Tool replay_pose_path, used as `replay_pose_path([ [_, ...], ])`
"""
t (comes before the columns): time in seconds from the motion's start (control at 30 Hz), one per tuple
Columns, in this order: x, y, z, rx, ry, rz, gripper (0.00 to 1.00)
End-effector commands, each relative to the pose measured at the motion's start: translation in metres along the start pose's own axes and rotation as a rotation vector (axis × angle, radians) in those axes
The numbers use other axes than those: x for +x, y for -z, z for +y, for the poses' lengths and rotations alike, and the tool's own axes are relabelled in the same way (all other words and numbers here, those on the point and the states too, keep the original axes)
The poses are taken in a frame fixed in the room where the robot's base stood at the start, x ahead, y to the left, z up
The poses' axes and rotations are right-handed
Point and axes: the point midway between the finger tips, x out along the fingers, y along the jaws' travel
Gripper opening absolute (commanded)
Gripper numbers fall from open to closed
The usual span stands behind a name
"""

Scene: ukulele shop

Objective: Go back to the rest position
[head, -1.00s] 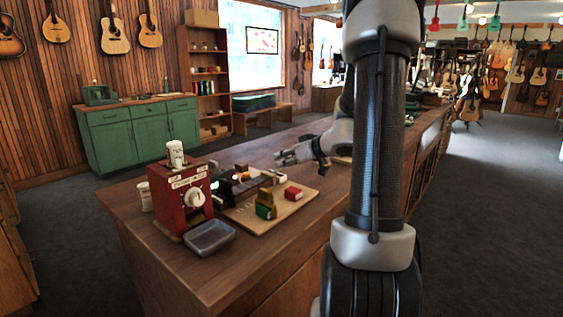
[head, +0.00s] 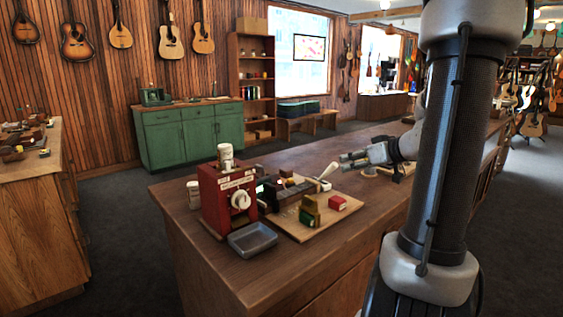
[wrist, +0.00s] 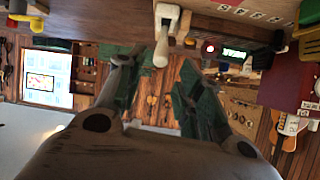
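My gripper (head: 352,160) hangs above the long wooden counter (head: 350,228) in the head view, beyond the wooden board with small blocks. Its two fingers point left and are spread apart. In the wrist view, the gripper (wrist: 158,78) also shows its fingers apart, with nothing between them. A white handle-like item (wrist: 164,32) lies just past the fingertips there. It shows near the board in the head view (head: 327,171), apart from the fingers.
A red machine (head: 228,199) and a grey tray (head: 252,239) stand at the counter's near left. The board (head: 318,228) carries green, yellow and red blocks. A green cabinet (head: 190,138) is at the back wall. Dark floor lies open between counter and cabinet.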

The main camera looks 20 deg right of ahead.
Motion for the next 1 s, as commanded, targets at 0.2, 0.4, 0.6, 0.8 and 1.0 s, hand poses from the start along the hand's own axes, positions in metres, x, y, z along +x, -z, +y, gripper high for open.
replay_pose_path([
  [0.2, 0.000, 0.000, 0.000, 0.085, 0.000, 0.000, 0.36],
  [0.4, -0.015, -0.047, -0.016, 0.507, 0.036, -0.174, 0.36],
  [0.6, -0.074, -0.108, -0.077, 0.797, -0.052, -0.568, 0.36],
  [0.8, -0.145, -0.121, -0.122, 0.623, -0.314, -0.822, 0.36],
  [1.0, -0.169, -0.095, -0.150, 0.215, -0.323, -0.765, 0.36],
])
